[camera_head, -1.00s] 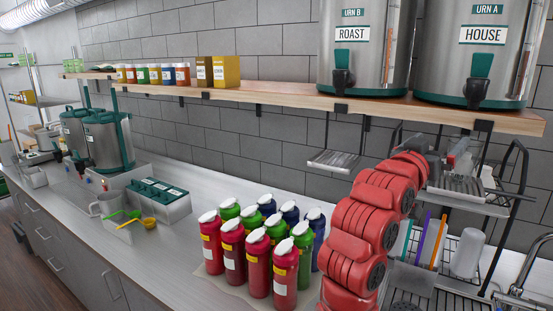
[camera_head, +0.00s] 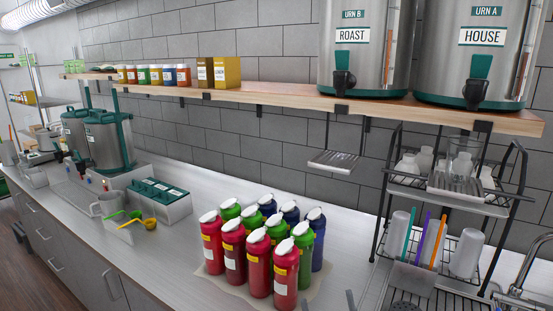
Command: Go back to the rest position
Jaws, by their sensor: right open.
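My right gripper (camera_head: 352,300) shows only as a small grey tip at the bottom edge, right of the bottles. It is open, and nothing shows held in it. The rest of it and my right arm are below the picture. My left gripper is not in view. Several red, green and blue bottles (camera_head: 257,262) with white caps stand upright in a close group on a mat on the counter.
A wire rack (camera_head: 447,205) with cups, glasses and coloured straws stands right of the bottles, by the sink tap (camera_head: 515,290). A wooden shelf (camera_head: 290,95) with two urns runs above. The counter (camera_head: 215,180) behind the bottles is clear.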

